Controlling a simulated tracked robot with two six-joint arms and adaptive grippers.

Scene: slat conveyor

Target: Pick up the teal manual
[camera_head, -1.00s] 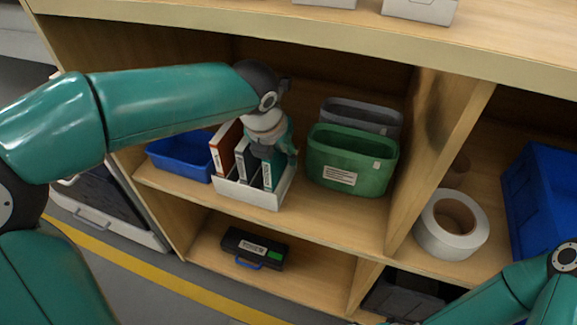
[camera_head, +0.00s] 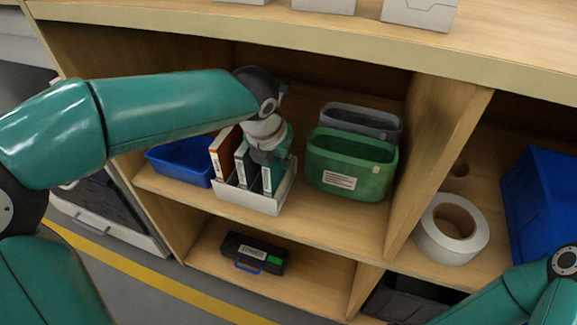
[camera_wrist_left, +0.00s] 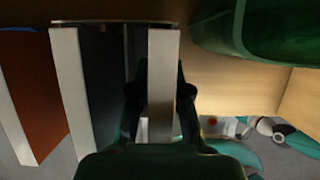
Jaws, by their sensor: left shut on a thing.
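The teal manual (camera_head: 267,180) stands upright at the right end of a white file holder (camera_head: 256,203) on the middle shelf. Its pale spine faces outward. My left gripper (camera_head: 272,158) reaches down over it from above, hiding its top part. In the left wrist view the gripper's dark fingers (camera_wrist_left: 161,105) are shut on both sides of the manual's pale spine (camera_wrist_left: 162,75). The manual still sits in the holder. My right gripper is out of view; only part of that arm shows at the lower right.
An orange manual (camera_head: 221,160) and a dark manual (camera_head: 242,165) stand left of the teal one. A blue bin (camera_head: 180,165) is farther left. A green bin (camera_head: 350,170) stands close on the right, before a grey bin (camera_head: 365,117). The shelf above overhangs.

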